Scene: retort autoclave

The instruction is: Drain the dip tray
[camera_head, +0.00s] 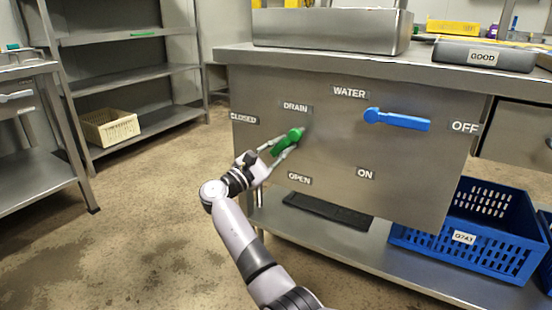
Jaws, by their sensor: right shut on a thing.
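My right gripper (279,146) is shut on the green drain handle (290,140) on the front panel (350,170) of the steel bench. The handle sits below the DRAIN label (295,106), between the CLOSED label (244,118) at its upper left and the OPEN label (299,178) below. It tilts down to the left, its lower end between the fingers. The dip tray (330,32) appears to be the steel basin on the bench top; its inside is hidden. My left gripper is not in view.
A blue water lever (398,120) points right toward the OFF label (464,127). A blue crate (470,255) and a dark flat tray (326,211) lie on the shelf below. A grey GOOD tray (484,56) is on top. A cream basket (108,126) sits on the left rack. The floor at left is clear.

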